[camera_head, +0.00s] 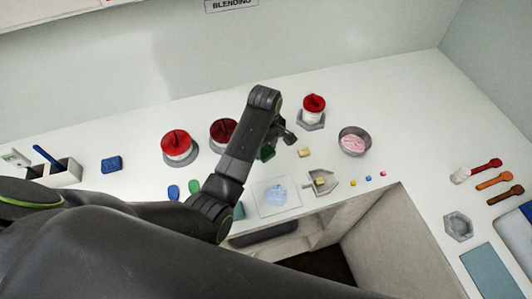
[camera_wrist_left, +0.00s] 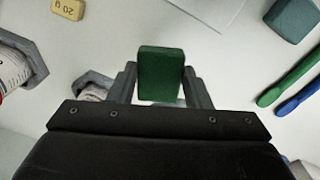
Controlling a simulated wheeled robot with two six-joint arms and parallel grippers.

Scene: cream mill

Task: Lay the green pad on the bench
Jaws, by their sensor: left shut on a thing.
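The green pad (camera_wrist_left: 160,75) is a small dark green block. It stands between the two fingers of my left gripper (camera_wrist_left: 160,88), which is shut on it. In the head view a part of the green pad (camera_head: 267,152) shows beside my dark wrist, which hides much of it and of the gripper. The white bench (camera_head: 335,172) lies below. I cannot tell whether the pad touches it.
Red-lidded jars (camera_head: 176,144) stand along the back, another (camera_head: 313,104) right of my arm. A bowl with pink stuff (camera_head: 354,141), a yellow weight (camera_head: 305,152), a grey scoop (camera_head: 321,183) and a blue-marked sheet (camera_head: 290,205) lie nearby. Bench is clear around (camera_head: 400,130).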

